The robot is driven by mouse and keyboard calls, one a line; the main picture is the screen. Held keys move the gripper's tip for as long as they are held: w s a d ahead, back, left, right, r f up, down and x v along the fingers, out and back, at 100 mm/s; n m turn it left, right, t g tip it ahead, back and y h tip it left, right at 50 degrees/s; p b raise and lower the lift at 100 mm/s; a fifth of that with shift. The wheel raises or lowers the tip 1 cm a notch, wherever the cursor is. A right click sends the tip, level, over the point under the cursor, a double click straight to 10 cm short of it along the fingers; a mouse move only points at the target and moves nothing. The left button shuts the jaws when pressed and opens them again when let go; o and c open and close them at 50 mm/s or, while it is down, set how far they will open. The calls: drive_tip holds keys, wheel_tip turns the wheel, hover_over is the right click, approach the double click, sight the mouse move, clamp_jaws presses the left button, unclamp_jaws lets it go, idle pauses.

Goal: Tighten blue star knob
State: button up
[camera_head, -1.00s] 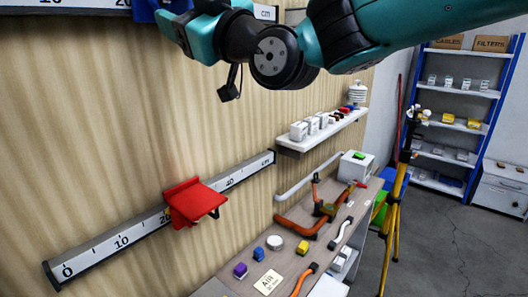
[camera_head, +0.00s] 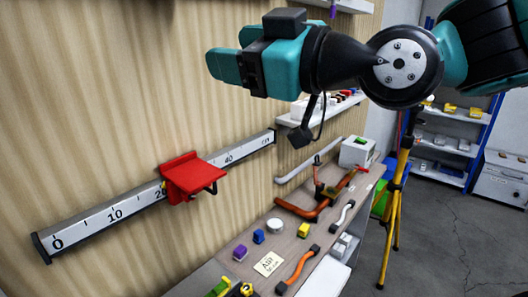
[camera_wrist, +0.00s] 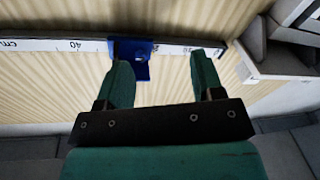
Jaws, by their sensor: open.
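A blue carriage (camera_wrist: 146,52) sits on a white rail scale (camera_wrist: 85,46) in the wrist view, near the 40 mark. A separate star knob cannot be made out on it. The carriage is partly hidden behind the left finger. My gripper (camera_wrist: 160,65) is open, with nothing between its fingers. The carriage lies beyond the fingertips, toward the left finger, and the gap to it is hard to judge. In the head view my gripper (camera_head: 226,64) is raised in front of the wooden wall, and the blue carriage is not in view.
A red carriage (camera_head: 186,178) sits on the lower rail (camera_head: 110,213). Below, a bench (camera_head: 226,268) holds small coloured blocks and pipes. A white shelf (camera_head: 303,118) is on the wall behind my arm. A yellow tripod (camera_head: 395,205) stands at right.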

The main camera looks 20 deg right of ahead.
drive_tip(key=s+f+m+g+h+b, duration=0.1)
drive_tip(key=s+f+g+h, duration=0.1)
drive_tip(key=f, duration=0.6)
drive_tip(key=s+d+f+m+g+h+b, duration=0.1)
drive_tip(key=s+f+g, duration=0.3)
drive_tip(key=f, duration=0.5)
drive_tip(key=shift+m+g+h, duration=0.4)
drive_tip(key=shift+g+h, duration=0.2)
drive_tip(key=shift+g, duration=0.4)
